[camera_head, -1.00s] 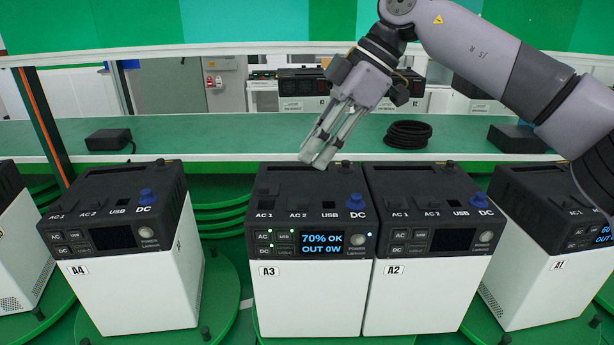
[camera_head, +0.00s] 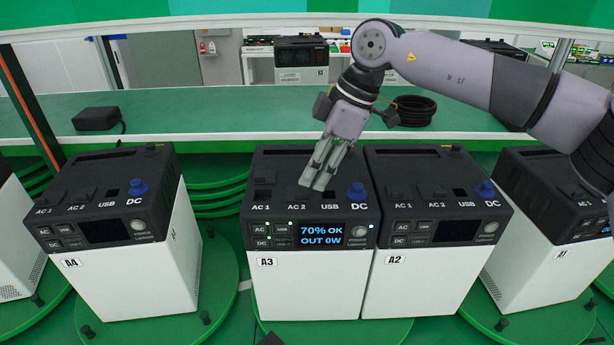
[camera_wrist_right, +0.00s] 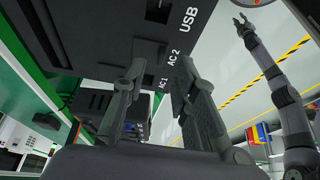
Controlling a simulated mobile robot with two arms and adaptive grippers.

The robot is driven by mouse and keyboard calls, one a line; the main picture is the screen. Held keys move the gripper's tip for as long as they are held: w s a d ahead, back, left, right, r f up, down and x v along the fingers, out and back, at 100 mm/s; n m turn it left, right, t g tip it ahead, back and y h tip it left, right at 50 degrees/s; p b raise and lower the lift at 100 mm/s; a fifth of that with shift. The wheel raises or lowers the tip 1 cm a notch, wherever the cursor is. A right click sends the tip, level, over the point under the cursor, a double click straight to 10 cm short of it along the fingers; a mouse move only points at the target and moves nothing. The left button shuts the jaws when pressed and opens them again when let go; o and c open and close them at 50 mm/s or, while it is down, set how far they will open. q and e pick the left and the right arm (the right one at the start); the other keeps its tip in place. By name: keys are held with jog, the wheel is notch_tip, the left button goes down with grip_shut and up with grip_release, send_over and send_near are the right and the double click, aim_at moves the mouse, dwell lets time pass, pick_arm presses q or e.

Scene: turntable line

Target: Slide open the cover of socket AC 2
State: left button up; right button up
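Power station A3 (camera_head: 310,290) stands front centre, its screen lit with "70% OK, OUT 0W". Its AC 2 cover (camera_head: 294,196) is a dark raised piece behind the AC 2 label, partly hidden by my right gripper (camera_head: 315,184). The fingers point down at its right side, with a narrow gap between them. In the right wrist view my right gripper (camera_wrist_right: 160,68) has its fingers apart, with the AC 2 label between them; I cannot tell if they touch the cover. Another arm with a gripper (camera_wrist_right: 244,27), seemingly my left, shows small there.
Station A2 (camera_head: 420,275) stands close at right, A4 (camera_head: 135,285) and A1 (camera_head: 535,260) farther off. A green shelf (camera_head: 220,115) behind holds a black cable coil (camera_head: 411,109).

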aim_at(303, 193)
jog(key=shift+p+x, duration=0.35)
jog(key=shift+x, duration=0.9)
jog(key=shift+s+a+f, duration=0.1)
jog(key=shift+a+f, duration=0.3)
jog(key=shift+f, duration=0.3)
grip_shut()
pick_arm(q)
jog(key=shift+s+r, duration=0.45)
jog(key=shift+r, duration=0.2)
jog(key=shift+s, duration=0.15)
